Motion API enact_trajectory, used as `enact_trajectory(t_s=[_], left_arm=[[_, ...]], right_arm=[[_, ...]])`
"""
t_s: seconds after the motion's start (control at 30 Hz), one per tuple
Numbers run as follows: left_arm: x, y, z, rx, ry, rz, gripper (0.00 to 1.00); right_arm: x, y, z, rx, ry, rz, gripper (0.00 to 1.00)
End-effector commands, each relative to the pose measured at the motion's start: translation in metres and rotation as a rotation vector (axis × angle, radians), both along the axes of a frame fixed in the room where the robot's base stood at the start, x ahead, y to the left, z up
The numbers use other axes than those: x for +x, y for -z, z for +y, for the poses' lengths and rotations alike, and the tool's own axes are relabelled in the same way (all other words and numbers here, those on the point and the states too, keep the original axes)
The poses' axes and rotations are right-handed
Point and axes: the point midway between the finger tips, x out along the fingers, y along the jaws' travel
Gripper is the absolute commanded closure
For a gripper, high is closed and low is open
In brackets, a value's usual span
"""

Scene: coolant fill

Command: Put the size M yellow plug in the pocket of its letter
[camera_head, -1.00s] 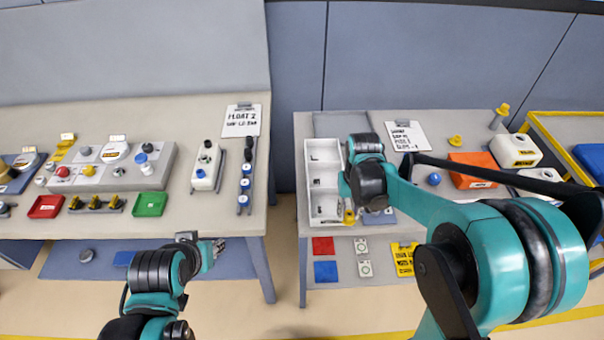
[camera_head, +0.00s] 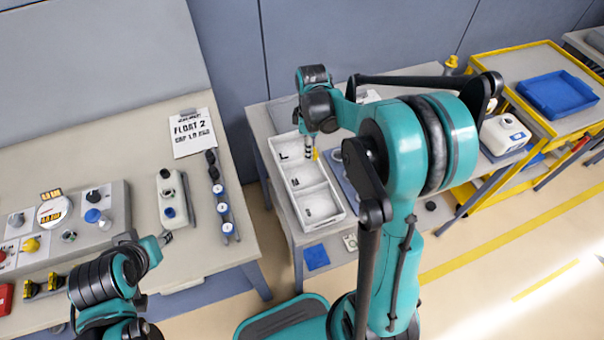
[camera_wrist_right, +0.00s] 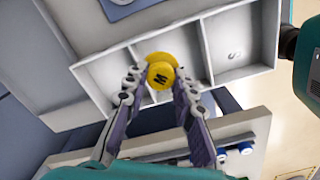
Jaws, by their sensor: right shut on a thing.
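The yellow plug (camera_wrist_right: 161,74), marked M, is between the fingertips of my right gripper (camera_wrist_right: 154,88), which is shut on it. In the head view a bit of yellow plug (camera_head: 316,153) shows by my right gripper (camera_head: 311,150), at the far part of the white tray (camera_head: 338,217). The tray has three pockets in a row, lettered L, M and S from far to near. In the right wrist view the plug appears in front of the middle pocket, near a divider; its height above the tray is unclear. My left gripper (camera_head: 164,238) is small, its jaws unclear.
The left bench holds a control panel (camera_head: 75,222), a white switch box (camera_head: 172,198) and a clipboard sheet (camera_head: 193,132). A white jug (camera_head: 503,134) and a yellow cart with a blue tray (camera_head: 558,94) stand right. A gap separates the two benches.

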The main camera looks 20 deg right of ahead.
Motion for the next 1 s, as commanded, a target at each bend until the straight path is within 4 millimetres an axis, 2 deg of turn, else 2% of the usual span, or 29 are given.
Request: enact_trajectory(t_s=[0.03, 0.2, 0.3, 0.47, 0.57, 0.9, 1.0], left_arm=[[0.0, -0.007, 0.0, 0.0, 0.0, 0.0, 0.6], [0.0, -0.018, 0.0, 0.0, 0.0, 0.0, 0.6], [0.0, -0.022, 0.0, 0.0, 0.0, 0.0, 0.6], [0.0, -0.024, 0.0, 0.0, 0.0, 0.0, 0.6], [0.0, -0.022, 0.0, 0.0, 0.0, 0.0, 0.6], [0.0, -0.002, 0.0, 0.0, 0.0, 0.0, 0.6], [0.0, 0.002, 0.0, 0.0, 0.0, 0.0, 0.6]], right_arm=[[0.003, -0.008, -0.014, 0.0, -0.104, 0.0, 0.87], [0.01, -0.019, -0.051, 0.001, -0.483, 0.0, 0.87], [0.012, -0.024, -0.067, 0.002, -0.644, 0.001, 0.87], [0.013, -0.026, -0.08, 0.002, -0.79, 0.001, 0.87], [0.011, -0.02, -0.074, 0.002, -0.823, 0.001, 0.87], [-0.007, 0.027, 0.0, 0.001, -0.829, 0.001, 0.87], [-0.011, 0.037, 0.017, 0.001, -0.828, 0.001, 0.87]])
